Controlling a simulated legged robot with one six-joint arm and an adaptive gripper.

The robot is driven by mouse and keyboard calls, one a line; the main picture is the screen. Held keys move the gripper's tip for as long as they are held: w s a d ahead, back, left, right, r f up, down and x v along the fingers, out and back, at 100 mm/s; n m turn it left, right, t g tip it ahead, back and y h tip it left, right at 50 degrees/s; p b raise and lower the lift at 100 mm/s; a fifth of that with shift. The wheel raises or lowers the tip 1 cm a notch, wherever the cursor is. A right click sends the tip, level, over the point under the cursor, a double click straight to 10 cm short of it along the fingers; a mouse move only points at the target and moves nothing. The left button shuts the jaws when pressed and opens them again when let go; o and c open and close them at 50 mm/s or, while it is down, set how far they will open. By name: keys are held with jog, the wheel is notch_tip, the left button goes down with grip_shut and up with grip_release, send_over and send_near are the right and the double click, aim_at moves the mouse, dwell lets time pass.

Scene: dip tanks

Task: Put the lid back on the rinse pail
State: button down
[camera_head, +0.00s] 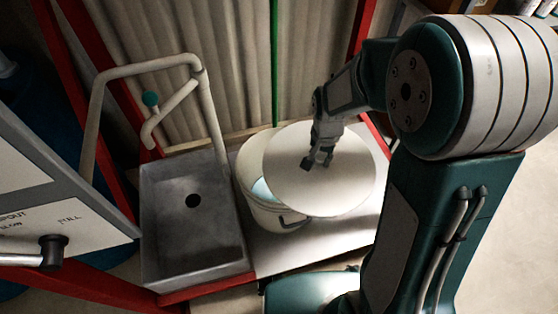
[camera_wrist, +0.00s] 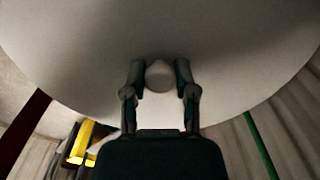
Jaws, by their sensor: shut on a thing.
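The rinse pail (camera_head: 253,195) is a white bucket with pale blue liquid showing inside. It stands on a light board right of the grey basin. The lid (camera_head: 345,188) is a large white disc, held over the pail and offset to the right, so the pail's left part stays uncovered. My gripper (camera_head: 318,163) is above the lid, shut on its round knob. In the wrist view the fingers of my gripper (camera_wrist: 160,72) close on either side of the knob (camera_wrist: 159,76), and the lid (camera_wrist: 230,50) fills the upper picture. The lid hides much of the pail's rim.
A grey basin (camera_head: 165,240) with a drain hole stands left of the pail, with a beige pipe (camera_head: 150,68) arching over it. A green pole (camera_head: 274,60) and corrugated wall are behind. A white panel (camera_head: 60,215) with a black knob is at left.

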aim_at(295, 145)
jog(key=shift+a, duration=0.2)
jog(key=w+a+f, duration=0.1)
jog(key=w+a, duration=0.1)
jog(key=w+a+f, duration=0.1)
jog(key=w, duration=0.1)
jog(key=w+a+f, duration=0.1)
jog(key=w+a, duration=0.1)
jog(key=shift+a+f, duration=0.3)
jog(key=shift+f, duration=0.1)
jog(key=w+a+f, duration=0.3)
jog(key=w+f, duration=0.1)
jog(key=f, duration=0.5)
jog(key=shift+a, duration=0.3)
jog(key=shift+f, duration=0.3)
jog(key=shift+c, duration=2)
grip_release()
